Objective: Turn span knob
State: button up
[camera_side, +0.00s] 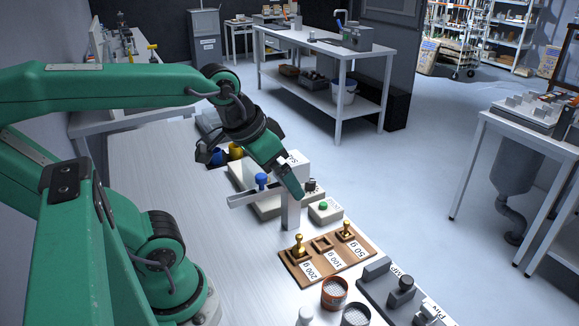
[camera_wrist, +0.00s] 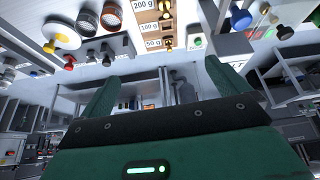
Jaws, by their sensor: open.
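My gripper (camera_side: 293,188) is over the pale device near the white upright post (camera_side: 291,212) in the side view. Its two green fingers are spread apart and empty in the wrist view (camera_wrist: 166,74). A small dark knob (camera_side: 310,185) sits just right of the fingertips, on the pale base behind the post. I cannot read a span label, so I cannot tell whether this is the span knob. A blue knob (camera_side: 261,180) stands to the left of the fingers; a blue knob also shows in the wrist view (camera_wrist: 241,19). My gripper hides part of the device.
A green button box (camera_side: 324,207) stands right of the post. A wooden weight tray (camera_side: 287,274) with brass weights lies in front. Two granule jars (camera_side: 334,292) and a dark panel with another knob (camera_side: 403,285) are nearer. The bench left of the tray is clear.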

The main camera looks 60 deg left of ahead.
jog(key=shift+s+d+f+m, duration=0.3)
jog(key=shift+s+f, duration=0.25)
jog(key=shift+r, duration=0.1)
jog(key=c, duration=0.6)
jog(key=shift+r, duration=0.25)
jog(key=c, duration=0.4)
notch_tip(320, 180, up, 4)
jog(key=shift+r, duration=0.25)
jog(key=shift+c, duration=0.3)
jog(key=w+a+r+n+g, duration=0.1)
jog(key=w+a+r+n, duration=0.15)
jog(key=w, duration=0.25)
jog(key=w+a+r+n+g, duration=0.1)
jog(key=w+a+r+n, duration=0.15)
jog(key=w+a, duration=0.2)
jog(key=w+a+f+n+g, duration=0.25)
jog(key=w+a+n, duration=0.25)
jog(key=w+a, duration=0.25)
jog(key=w+a+f+n+g, duration=0.1)
jog(key=w+a+f+n, duration=0.2)
jog(key=w+a+n, duration=0.4)
jog(key=f, duration=0.5)
jog(key=s+f+m, duration=0.1)
jog(key=f, duration=0.5)
jog(key=a+f+m, duration=0.1)
jog(key=f, duration=0.4)
jog(key=shift+s+f, duration=0.2)
jog(key=shift+f, duration=0.2)
jog(key=shift+f, duration=0.1)
